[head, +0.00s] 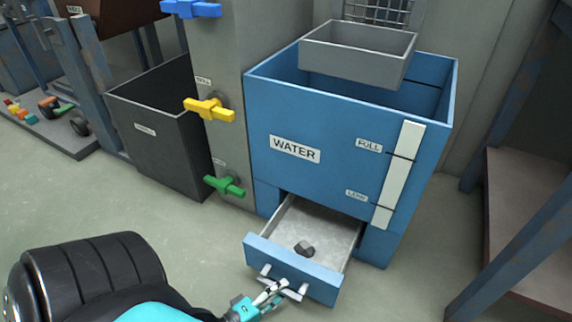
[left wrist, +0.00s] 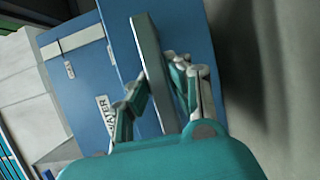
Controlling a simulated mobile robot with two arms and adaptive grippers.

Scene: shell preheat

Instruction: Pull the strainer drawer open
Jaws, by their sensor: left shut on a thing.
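The strainer drawer (head: 318,278) is a blue-fronted drawer at the foot of the blue water tank (head: 340,130). It stands pulled out, and its pale grey inside shows with a dark lump (head: 304,249) lying in it. My left gripper (head: 275,291) is at the drawer front, shut on the grey bar handle (head: 288,286). In the left wrist view the handle (left wrist: 152,75) runs between the two fingers of the gripper (left wrist: 163,85), with the blue drawer front behind it. My right gripper is in neither view.
A dark bin (head: 150,130) stands left of a grey column with blue, yellow (head: 209,109) and green (head: 225,185) valve handles. A grey tray (head: 357,55) sits at the tank's top. A bench (head: 530,210) stands at the right. The floor before the drawer looks clear.

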